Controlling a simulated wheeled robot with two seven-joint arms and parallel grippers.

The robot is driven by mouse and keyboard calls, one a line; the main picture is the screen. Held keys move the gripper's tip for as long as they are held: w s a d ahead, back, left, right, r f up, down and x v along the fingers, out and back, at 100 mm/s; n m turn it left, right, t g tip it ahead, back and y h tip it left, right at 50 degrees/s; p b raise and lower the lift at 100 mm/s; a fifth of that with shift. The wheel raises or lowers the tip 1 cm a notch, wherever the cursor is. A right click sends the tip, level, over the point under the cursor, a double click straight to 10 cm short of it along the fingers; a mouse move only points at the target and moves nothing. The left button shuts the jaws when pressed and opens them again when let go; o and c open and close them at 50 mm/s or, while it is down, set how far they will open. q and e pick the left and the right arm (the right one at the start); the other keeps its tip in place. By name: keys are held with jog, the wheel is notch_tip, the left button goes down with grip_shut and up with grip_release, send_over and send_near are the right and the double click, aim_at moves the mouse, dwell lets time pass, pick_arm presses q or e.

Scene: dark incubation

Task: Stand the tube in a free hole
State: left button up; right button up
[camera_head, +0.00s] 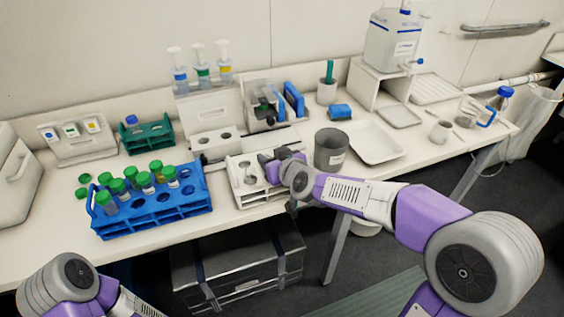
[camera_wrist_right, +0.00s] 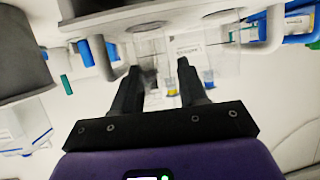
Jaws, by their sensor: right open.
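The blue rack (camera_head: 152,213) at the left holds several green-capped tubes (camera_head: 131,176) and has empty holes on its right side. A small white rack (camera_head: 243,190) stands to its right, with what looks like a clear tube (camera_head: 250,174) upright in it. My right gripper (camera_head: 264,160) is at the white rack, partly covering it. In the right wrist view my gripper (camera_wrist_right: 158,75) is open, and a clear, tube-like shape (camera_wrist_right: 150,62) shows between the fingers. Contact is unclear. Of my left side only arm links show; its gripper is out of view.
A teal rack (camera_head: 147,140) with a blue-capped tube stands at the back left. A grey beaker (camera_head: 330,150) is close to the right of my right gripper, with a white tray (camera_head: 372,143) beyond.

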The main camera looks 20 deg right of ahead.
jog(key=p+v, duration=0.4)
jog(key=v, duration=0.7)
jog(key=shift+p, duration=0.4)
